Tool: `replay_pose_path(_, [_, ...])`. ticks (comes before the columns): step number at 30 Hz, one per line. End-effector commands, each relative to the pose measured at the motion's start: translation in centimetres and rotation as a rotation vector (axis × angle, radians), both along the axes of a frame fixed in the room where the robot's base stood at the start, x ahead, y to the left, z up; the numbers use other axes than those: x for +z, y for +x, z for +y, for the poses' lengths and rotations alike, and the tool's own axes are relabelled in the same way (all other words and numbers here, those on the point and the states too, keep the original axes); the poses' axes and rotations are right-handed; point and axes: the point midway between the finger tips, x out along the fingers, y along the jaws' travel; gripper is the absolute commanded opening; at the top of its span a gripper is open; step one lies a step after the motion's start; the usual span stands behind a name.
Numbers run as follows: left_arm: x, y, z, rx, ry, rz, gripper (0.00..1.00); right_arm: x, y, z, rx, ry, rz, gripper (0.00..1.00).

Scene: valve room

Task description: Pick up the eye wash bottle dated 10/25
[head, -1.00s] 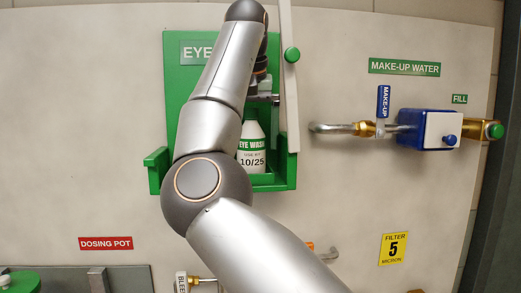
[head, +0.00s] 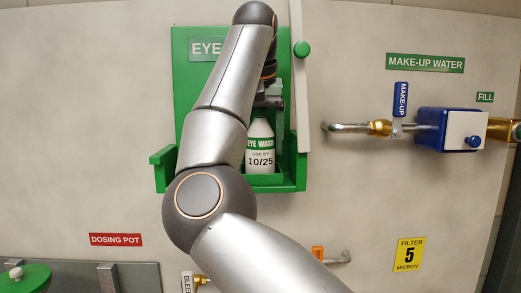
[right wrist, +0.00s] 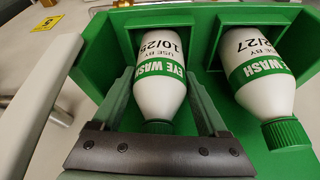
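The eye wash bottle dated 10/25 (head: 260,150) is white with a green label band and stands upright in the green holder (head: 165,158) on the wall. In the right wrist view this bottle (right wrist: 160,88) appears upside down with its green cap (right wrist: 158,127) nearest. My right gripper (right wrist: 160,76) is open, with one finger on each side of the bottle and slim gaps beside it. In the head view my right gripper (head: 270,100) is above the bottle and partly hidden by my arm. My left gripper is not in view.
A second eye wash bottle (right wrist: 262,75), dated 2/27 as far as it shows, stands in the neighbouring slot. The make-up water valve (head: 450,129) is farther right.

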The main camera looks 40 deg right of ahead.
Motion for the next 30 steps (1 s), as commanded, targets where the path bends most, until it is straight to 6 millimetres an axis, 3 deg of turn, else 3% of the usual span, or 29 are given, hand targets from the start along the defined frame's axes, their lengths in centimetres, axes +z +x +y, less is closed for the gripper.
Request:
replay_pose_path(2, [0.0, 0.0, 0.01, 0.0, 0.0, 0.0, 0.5, 0.0, -0.01, -0.02, 0.0, 0.0, 0.0, 0.66])
replay_pose_path(19, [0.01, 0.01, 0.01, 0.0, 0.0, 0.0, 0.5, 0.02, -0.01, -0.02, 0.0, 0.0, 0.0, 0.02])
replay_pose_path(30, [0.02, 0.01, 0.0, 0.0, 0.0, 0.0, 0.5, 0.09, -0.02, -0.11, -0.001, -0.001, -0.002, 0.0])
